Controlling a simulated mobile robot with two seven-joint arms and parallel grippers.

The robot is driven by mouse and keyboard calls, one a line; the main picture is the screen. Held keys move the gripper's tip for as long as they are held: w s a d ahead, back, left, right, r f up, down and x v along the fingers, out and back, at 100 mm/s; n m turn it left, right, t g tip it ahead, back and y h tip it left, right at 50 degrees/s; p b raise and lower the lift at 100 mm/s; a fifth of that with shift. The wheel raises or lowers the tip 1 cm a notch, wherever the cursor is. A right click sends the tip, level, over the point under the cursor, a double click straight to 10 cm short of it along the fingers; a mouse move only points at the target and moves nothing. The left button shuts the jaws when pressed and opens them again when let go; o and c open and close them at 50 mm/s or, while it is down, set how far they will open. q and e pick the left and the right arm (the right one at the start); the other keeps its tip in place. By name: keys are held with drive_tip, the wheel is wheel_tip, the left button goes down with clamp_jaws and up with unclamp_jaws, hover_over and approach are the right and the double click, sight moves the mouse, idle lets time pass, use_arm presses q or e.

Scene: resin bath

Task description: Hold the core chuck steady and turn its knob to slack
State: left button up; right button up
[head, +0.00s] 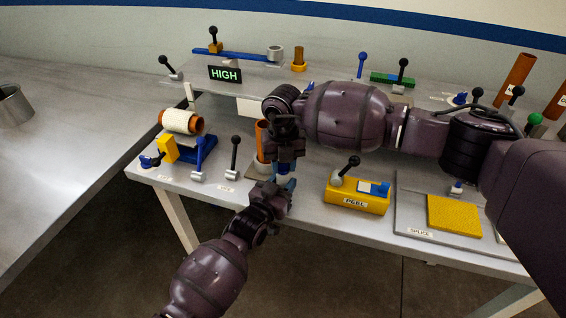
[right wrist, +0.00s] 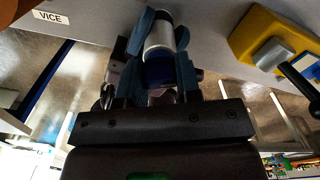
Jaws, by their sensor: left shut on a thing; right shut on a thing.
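The core chuck (right wrist: 158,38) shows in the right wrist view as a short pale grey cylinder with a dark blue part nearer my palm. My right gripper (right wrist: 160,58) is shut on it, with blue-grey fingers along both sides. My left gripper (head: 277,187) comes up from below and is shut on the chuck close beneath the right one. The fingers hide most of the chuck there. I cannot make out the knob's turn setting.
An orange tube (head: 262,138) stands in a pale holder just behind the grippers, near the VICE label (right wrist: 50,17). A yellow PEEL box (head: 345,203) with a black-knobbed lever is close on the right. Levers (head: 233,157) stand on the left.

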drive_tip(key=n, duration=1.2)
drive_tip(key=shift+n, duration=0.3)
idle(0.4)
drive_tip(key=o, duration=0.9)
wheel_tip(320, 180, up, 12)
drive_tip(key=shift+r, duration=0.1)
